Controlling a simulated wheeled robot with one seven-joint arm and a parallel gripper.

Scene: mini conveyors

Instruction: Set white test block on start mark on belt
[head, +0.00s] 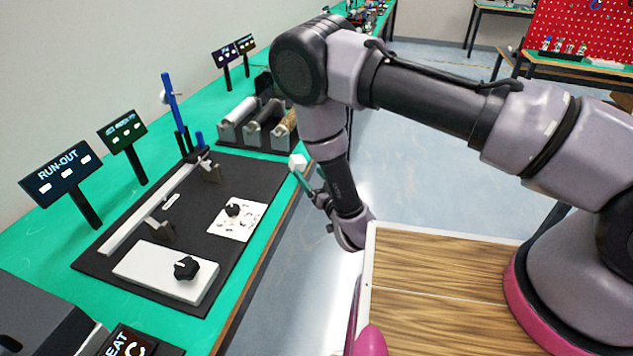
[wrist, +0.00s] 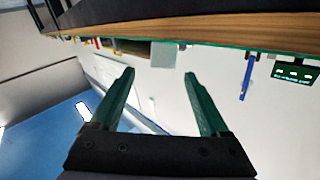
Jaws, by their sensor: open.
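The white test block (head: 298,160) sits at the right edge of the green bench in the head view. In the wrist view a pale block (wrist: 163,54) shows just beyond the fingertips, between their lines. My gripper (head: 307,183) is beside the block, with its green fingers pointing toward the bench. In the wrist view my gripper (wrist: 158,74) is open, with nothing between the fingers. The mini conveyor's narrow belt (head: 150,210) runs along the black board (head: 225,175). I cannot make out the start mark clearly.
A white control box with a black knob (head: 150,268) and a white card with a knob (head: 252,218) lie on the board. A blue post (head: 169,100) and the RUN-OUT sign (head: 60,178) stand near the belt. A roller stand (head: 235,130) is behind the board.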

